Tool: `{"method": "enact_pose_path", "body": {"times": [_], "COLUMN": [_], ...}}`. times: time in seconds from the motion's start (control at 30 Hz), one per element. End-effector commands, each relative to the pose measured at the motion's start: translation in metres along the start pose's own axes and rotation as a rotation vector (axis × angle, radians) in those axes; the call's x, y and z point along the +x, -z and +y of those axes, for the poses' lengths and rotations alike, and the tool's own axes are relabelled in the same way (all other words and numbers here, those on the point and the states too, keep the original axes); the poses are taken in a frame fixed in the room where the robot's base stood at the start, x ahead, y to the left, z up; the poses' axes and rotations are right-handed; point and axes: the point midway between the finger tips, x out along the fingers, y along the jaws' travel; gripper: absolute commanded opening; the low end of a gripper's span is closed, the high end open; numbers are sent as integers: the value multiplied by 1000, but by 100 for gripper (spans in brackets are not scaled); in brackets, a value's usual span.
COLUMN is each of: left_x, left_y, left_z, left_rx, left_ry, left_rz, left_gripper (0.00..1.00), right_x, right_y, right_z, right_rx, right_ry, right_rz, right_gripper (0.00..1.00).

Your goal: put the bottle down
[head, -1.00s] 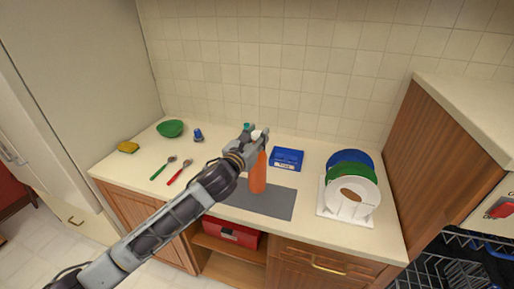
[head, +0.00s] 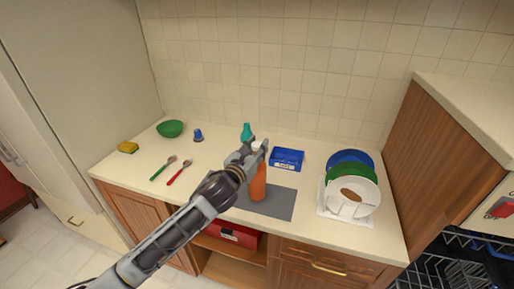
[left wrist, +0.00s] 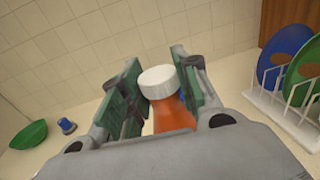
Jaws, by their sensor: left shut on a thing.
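The orange bottle (head: 258,184) with a white cap stands upright over the grey mat (head: 283,204) on the counter. Its lower end appears to touch the mat, though I cannot be sure of contact. My left gripper (head: 256,150) is shut on the bottle near its top. In the left wrist view the bottle (left wrist: 172,115) and its white cap show between the green-padded fingers (left wrist: 155,95). My right gripper is not in view.
A blue container (head: 287,159) sits behind the mat, and a teal bottle (head: 246,131) stands at the back. A dish rack with plates (head: 350,185) is to the right. Spoons (head: 178,172), a green bowl (head: 170,128) and a sponge (head: 128,147) lie left.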

Motion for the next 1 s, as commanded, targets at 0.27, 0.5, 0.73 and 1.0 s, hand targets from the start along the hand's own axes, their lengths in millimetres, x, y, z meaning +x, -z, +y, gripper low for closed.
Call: {"method": "enact_pose_path", "body": {"times": [0.27,0.5,0.73,1.0], "left_x": [0,0,0,-13], "left_y": [3,3,1,1], "left_z": [0,0,0,0], "left_rx": [0,0,0,1], "left_ry": [0,0,0,0], "left_rz": [0,0,0,0], "left_gripper": [45,53,53,53], "right_x": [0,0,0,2], "right_y": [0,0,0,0], "right_z": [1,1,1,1], "right_rx": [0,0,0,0], "right_ry": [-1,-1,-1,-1], "right_rz": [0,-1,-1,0], "right_gripper": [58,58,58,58]}}
